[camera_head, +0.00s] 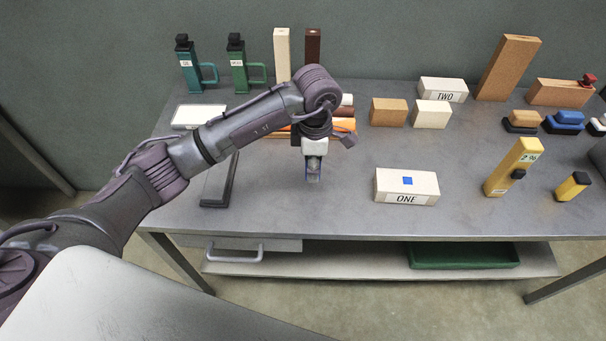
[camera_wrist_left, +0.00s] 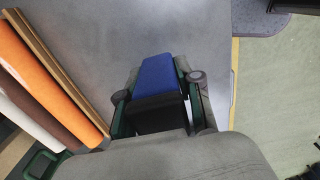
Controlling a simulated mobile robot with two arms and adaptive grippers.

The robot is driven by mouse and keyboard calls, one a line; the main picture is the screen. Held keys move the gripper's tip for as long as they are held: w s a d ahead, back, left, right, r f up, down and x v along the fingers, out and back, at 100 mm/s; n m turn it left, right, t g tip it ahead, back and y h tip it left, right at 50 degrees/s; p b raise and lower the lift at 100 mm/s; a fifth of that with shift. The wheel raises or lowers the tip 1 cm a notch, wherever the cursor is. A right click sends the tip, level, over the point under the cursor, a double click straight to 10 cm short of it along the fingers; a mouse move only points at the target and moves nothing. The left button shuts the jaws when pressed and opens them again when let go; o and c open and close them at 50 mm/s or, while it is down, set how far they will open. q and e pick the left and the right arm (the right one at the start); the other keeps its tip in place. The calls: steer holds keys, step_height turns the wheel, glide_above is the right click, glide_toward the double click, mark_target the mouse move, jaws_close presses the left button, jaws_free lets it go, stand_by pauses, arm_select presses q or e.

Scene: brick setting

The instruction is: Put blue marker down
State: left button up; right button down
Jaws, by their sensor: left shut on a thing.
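The blue marker (camera_wrist_left: 158,76) is a blue block with a black part, seen in the left wrist view between the two fingers of my left gripper (camera_wrist_left: 160,95). The gripper is shut on it. I cannot tell whether the marker touches the tabletop. My right gripper is not in view.
A white block labelled ONE (camera_head: 407,187) stands to the right of the gripper. A dark-framed flat item (camera_head: 220,182) lies to the left. Orange, brown and white rolls (camera_wrist_left: 45,80) lie behind it. The table's front edge is close.

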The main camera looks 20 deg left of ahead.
arm_select(q)
steer(key=shift+s+a+f, duration=0.15)
steer(key=shift+a+f, duration=0.15)
steer(key=shift+a, duration=0.3)
steer(key=shift+a+f, duration=0.3)
steer(key=shift+f, duration=0.1)
steer(key=shift+s+f+p, duration=0.1)
steer(key=shift+f+p, duration=0.2)
steer(key=shift+f, duration=0.1)
step_height(320, 180, down, 3)
steer(key=shift+p, duration=0.4)
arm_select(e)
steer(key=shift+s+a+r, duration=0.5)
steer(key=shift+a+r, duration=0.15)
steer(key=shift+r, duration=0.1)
arm_select(q)
steer(key=shift+f+b, duration=0.25)
steer(key=shift+b, duration=0.05)
steer(key=o, duration=0.9)
steer(key=shift+r, duration=0.1)
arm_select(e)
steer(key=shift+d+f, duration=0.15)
